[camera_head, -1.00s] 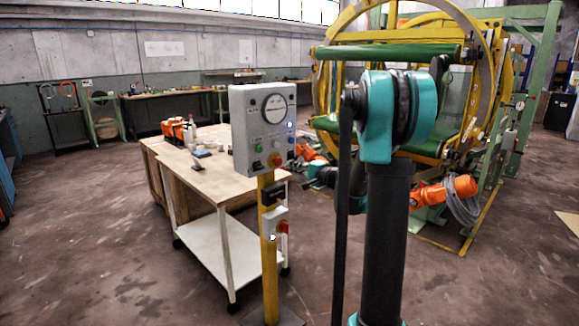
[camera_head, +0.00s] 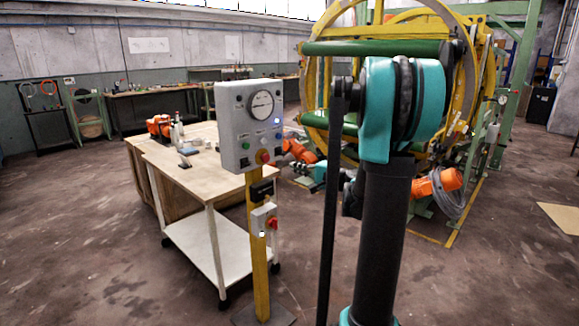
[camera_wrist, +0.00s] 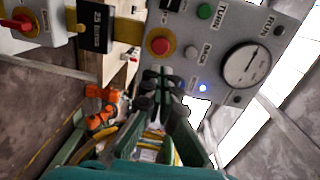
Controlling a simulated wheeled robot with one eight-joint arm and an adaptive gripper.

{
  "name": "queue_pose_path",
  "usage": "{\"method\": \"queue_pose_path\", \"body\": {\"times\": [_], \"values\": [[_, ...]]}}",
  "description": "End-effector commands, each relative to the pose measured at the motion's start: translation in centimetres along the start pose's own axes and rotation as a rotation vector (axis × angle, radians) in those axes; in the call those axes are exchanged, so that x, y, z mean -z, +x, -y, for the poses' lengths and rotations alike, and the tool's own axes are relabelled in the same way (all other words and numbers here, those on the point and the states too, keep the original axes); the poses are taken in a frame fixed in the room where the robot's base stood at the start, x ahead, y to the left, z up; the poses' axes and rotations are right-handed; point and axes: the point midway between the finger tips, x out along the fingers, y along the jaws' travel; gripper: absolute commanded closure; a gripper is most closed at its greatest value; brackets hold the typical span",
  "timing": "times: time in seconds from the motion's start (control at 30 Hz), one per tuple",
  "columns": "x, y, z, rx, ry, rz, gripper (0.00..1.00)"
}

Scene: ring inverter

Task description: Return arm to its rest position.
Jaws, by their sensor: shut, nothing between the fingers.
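My arm stands in the foreground of the head view, with a dark column and a teal joint (camera_head: 392,105). My gripper (camera_wrist: 160,96) shows in the wrist view, shut and empty, its dark fingertips close together. Beyond the tips is the grey control box (camera_wrist: 222,42), with a red button, a green button, a dial and a lit blue lamp. I cannot tell the exact gap between the tips and the box. In the head view the same control box (camera_head: 234,152) stands upright on a yellow post, left of my arm. My gripper cannot be made out there.
A wooden-topped bench (camera_head: 182,178) stands behind the post, with small items on it. A yellow ring machine (camera_head: 465,100) with green rollers stands behind my arm. A smaller box (camera_head: 258,220) with a red knob sits lower on the post. The floor at left is open.

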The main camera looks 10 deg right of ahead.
Motion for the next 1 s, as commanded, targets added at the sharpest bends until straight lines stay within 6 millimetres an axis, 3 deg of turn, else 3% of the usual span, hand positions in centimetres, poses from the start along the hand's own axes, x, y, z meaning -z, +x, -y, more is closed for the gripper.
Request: {"method": "queue_pose_path", "body": {"times": [0.13, 0.27, 0.4, 0.53, 0.7, 0.8, 1.0], "values": [[-3.6, -0.4, -1.9, -0.097, -0.071, 0.044, 1.00], [-9.5, -2.2, -6.0, -0.284, -0.213, 0.123, 1.00], [-15.2, -6.2, -11.4, -0.516, -0.395, 0.217, 1.00], [-18.8, -11.4, -16.3, -0.728, -0.568, 0.294, 1.00], [-20.8, -18.6, -21.2, -0.978, -0.779, 0.368, 1.00], [-21.0, -21.9, -23.0, -1.085, -0.872, 0.393, 1.00], [-20.8, -25.0, -24.3, -1.188, -0.960, 0.410, 1.00]]}}
